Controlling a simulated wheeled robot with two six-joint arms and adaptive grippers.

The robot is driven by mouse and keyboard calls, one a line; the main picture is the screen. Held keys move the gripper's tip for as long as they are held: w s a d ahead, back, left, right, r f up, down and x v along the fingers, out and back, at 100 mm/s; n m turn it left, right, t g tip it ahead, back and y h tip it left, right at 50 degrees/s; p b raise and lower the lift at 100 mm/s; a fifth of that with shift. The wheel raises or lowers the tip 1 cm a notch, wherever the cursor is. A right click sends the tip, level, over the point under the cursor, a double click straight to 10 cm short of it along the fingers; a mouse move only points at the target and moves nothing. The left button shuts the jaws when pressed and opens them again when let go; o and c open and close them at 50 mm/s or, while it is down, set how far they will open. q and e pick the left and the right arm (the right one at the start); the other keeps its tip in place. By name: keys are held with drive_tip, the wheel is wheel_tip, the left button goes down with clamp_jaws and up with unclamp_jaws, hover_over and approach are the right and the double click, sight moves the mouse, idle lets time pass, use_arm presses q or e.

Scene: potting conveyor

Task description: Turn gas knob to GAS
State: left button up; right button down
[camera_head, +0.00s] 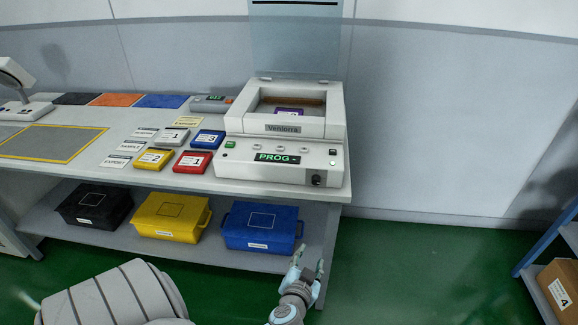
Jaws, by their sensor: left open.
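The white potting machine (278,150) stands at the right end of the bench, with its glass lid raised and a green "PROG" display (276,157). A small black knob (317,180) sits low on the right of its front face; its markings are too small to read, so I cannot tell its setting. A purple item (290,112) lies inside the machine.
Yellow (153,159), red (193,162) and blue (207,140) numbered boxes lie on the bench left of the machine. Black, yellow and blue bins (261,226) sit on the lower shelf. Green floor is clear to the right, up to a rack with a carton (562,291).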

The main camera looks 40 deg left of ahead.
use_arm(q)
drive_tip(key=s+d+f+m+g+h+p, duration=0.2)
drive_tip(key=s+d+f+g+h+p, duration=0.1)
drive_tip(key=s+f, duration=0.8)
wheel_tip(320, 180, down, 3)
drive_tip(key=shift+r+g+p, duration=0.15)
drive_tip(key=shift+g+p, duration=0.45)
drive_tip(key=shift+g, duration=0.3)
drive_tip(key=shift+w, duration=0.1)
